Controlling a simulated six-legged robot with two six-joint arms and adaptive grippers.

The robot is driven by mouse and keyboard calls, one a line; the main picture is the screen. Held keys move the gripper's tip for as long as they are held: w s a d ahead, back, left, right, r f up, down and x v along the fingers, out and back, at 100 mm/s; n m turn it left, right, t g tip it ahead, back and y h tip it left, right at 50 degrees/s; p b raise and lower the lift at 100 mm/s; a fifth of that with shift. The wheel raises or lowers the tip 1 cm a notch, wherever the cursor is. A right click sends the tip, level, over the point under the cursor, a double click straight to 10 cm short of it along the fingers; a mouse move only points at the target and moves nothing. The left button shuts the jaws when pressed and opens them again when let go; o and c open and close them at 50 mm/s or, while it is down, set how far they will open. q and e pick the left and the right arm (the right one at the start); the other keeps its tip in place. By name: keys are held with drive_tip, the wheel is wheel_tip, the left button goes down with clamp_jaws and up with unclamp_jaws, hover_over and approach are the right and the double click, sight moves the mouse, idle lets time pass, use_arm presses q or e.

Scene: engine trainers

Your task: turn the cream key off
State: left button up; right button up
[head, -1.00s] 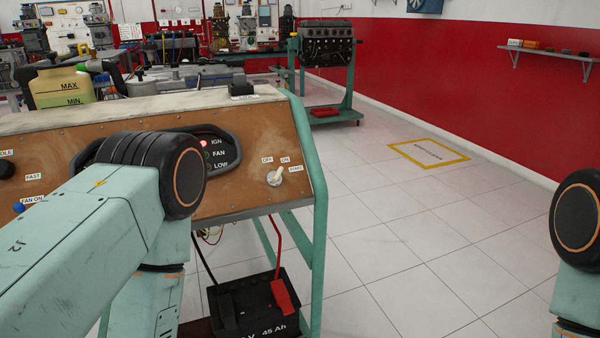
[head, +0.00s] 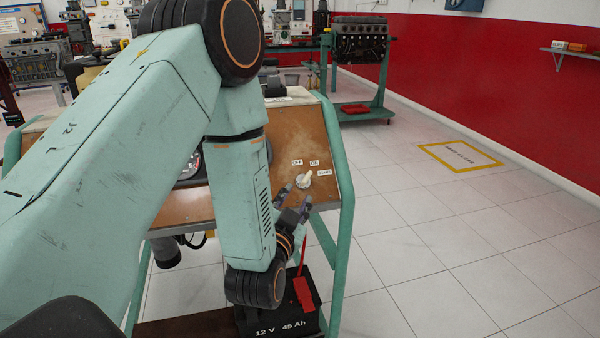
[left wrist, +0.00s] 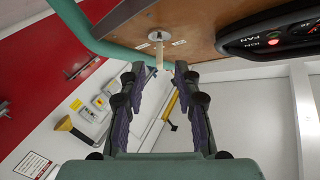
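The cream key (head: 304,180) sits in its round switch at the right end of the brown panel (head: 283,135), below the OFF and ON labels and left of START. Its grip points up and to the right, about toward ON. My left gripper (head: 297,198) is open just in front of and below the key, one finger on each side of its line. In the left wrist view the key (left wrist: 158,56) stands just beyond and between the spread fingertips (left wrist: 155,76), with nothing held. My right gripper is not in view.
The panel's teal frame post (head: 341,185) stands close right of the key. A battery (head: 265,318) with a red clamp (head: 304,292) sits below. An IGN lamp (left wrist: 274,42) glows red in the wrist view.

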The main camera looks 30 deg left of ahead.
sight(305, 182)
use_arm(q)
drive_tip(key=shift+w+d+r, duration=0.25)
drive_tip(key=shift+w+r, duration=0.45)
drive_tip(key=shift+w, duration=0.15)
drive_tip(key=x, duration=0.5)
drive_tip(key=shift+w+a+f+b, duration=0.15)
drive_tip(key=shift+a+b, duration=0.1)
drive_tip(key=shift+b, duration=0.15)
drive_tip(key=shift+w+a, duration=0.2)
drive_tip(key=shift+w, duration=0.5)
clamp_jaws()
